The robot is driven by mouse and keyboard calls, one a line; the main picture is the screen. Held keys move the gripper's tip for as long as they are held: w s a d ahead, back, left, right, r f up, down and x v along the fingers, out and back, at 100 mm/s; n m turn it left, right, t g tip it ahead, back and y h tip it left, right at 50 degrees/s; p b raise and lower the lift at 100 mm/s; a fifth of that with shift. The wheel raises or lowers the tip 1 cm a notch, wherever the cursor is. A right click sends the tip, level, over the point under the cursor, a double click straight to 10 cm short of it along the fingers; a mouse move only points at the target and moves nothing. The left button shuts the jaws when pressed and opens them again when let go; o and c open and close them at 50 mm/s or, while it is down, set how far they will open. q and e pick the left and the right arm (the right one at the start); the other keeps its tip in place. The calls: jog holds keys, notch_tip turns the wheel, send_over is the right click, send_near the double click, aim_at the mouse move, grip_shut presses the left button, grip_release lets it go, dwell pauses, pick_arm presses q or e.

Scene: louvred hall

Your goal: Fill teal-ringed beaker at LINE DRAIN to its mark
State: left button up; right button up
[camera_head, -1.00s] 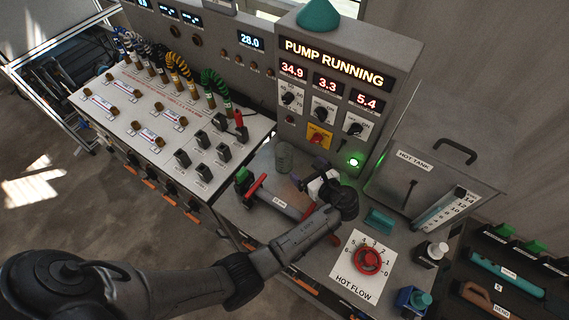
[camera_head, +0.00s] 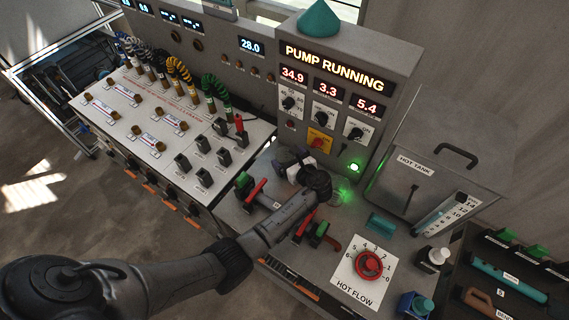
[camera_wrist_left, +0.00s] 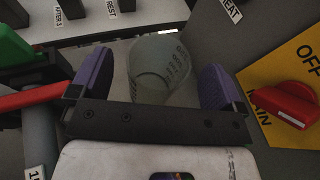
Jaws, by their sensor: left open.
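A clear beaker (camera_wrist_left: 158,62) with printed marks on its side stands between the two purple fingers of my left gripper (camera_wrist_left: 155,78) in the left wrist view. The fingers are apart, one on each side of it, and I see no firm hold. I cannot make out a teal ring on it. In the head view my left gripper (camera_head: 289,160) is low over the bench by the pump panel and hides most of that beaker. A second glass-like vessel (camera_head: 342,194), lit green, stands right of my wrist. No LINE DRAIN label is readable. My right gripper is not in view.
Red-handled valves (camera_head: 256,189) (camera_head: 304,226) stand on the bench near my forearm. The red HOT FLOW knob (camera_head: 368,264) is at right, before the hot tank (camera_head: 430,160). The pump panel (camera_head: 335,70) reads PUMP RUNNING, with a yellow-backed red switch (camera_wrist_left: 293,102) close to the fingers.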

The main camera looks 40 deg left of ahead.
pick_arm(q)
jog(key=x, duration=0.2)
jog(key=shift+a, duration=0.4)
jog(key=c, duration=1.2)
